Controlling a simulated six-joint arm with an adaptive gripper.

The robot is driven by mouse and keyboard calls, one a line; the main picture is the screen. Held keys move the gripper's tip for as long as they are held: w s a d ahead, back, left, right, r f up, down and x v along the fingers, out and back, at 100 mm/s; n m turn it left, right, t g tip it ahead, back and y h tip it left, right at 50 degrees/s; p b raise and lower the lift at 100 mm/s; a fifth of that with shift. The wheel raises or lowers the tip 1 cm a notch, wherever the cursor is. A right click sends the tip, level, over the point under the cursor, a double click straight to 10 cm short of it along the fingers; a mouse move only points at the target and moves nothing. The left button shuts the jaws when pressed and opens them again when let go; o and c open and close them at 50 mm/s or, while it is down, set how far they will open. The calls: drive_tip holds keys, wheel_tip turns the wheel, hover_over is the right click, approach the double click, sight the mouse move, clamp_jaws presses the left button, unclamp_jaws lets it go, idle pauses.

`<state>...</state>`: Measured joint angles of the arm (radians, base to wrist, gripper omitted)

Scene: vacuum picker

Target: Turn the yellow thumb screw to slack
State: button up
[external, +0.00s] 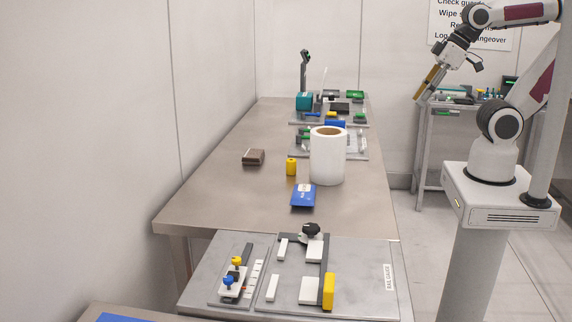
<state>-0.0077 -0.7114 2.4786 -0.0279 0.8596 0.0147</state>
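My gripper (424,97) is raised at the upper right, far from the screws and beyond the bench's right edge. Its end looks gold and dark. It is too small to tell whether its fingers are open or shut.
A larger grey plate (362,297) with white blocks, a dark bar, a black knob (312,229) and a yellow block (329,291) adjoins on the right. A white roll (327,160), yellow bottle (291,167), blue packet (303,195) and brown block (253,157) stand farther back.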

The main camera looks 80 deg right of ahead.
drive_tip(key=w+r+n+t, duration=0.1)
drive_tip(key=w+r+t, duration=0.15)
drive_tip(key=w, duration=0.95)
drive_tip(key=w+a+n+t+y, duration=0.15)
drive_tip(key=w+a, duration=0.45)
drive_tip(key=w, duration=0.7)
drive_tip(key=w+a+n+t+y, duration=0.1)
drive_tip(key=w+a+n, duration=0.35)
drive_tip(key=w, duration=0.75)
drive_tip(key=w+a+f+n+y, duration=0.1)
drive_tip(key=w+a+f+y, duration=0.2)
drive_tip(key=a+f, duration=0.35)
drive_tip(key=w+a+f+n+y, duration=0.2)
drive_tip(key=w+a+f, duration=0.15)
drive_tip(key=a, duration=0.65)
drive_tip(key=s+a+f+n+g+y, duration=0.1)
drive_tip(key=a+f+g, duration=0.1)
drive_tip(key=a+f, duration=0.2)
drive_tip(key=s+a+f+n+g+y, duration=0.1)
drive_tip(key=a+f+y, duration=0.1)
drive_tip(key=a+f, duration=0.2)
drive_tip(key=s+a+f+n+g+y, duration=0.1)
drive_tip(key=s+a+f+g+y, duration=0.1)
drive_tip(key=a+f, duration=0.2)
drive_tip(key=shift+a+f+g, duration=0.15)
drive_tip(key=shift+a+g, duration=0.15)
drive_tip(key=shift+a, duration=0.35)
drive_tip(key=shift+s+a+f+n, duration=0.3)
drive_tip(key=shift+f, duration=0.05)
drive_tip(key=shift+a, duration=0.15)
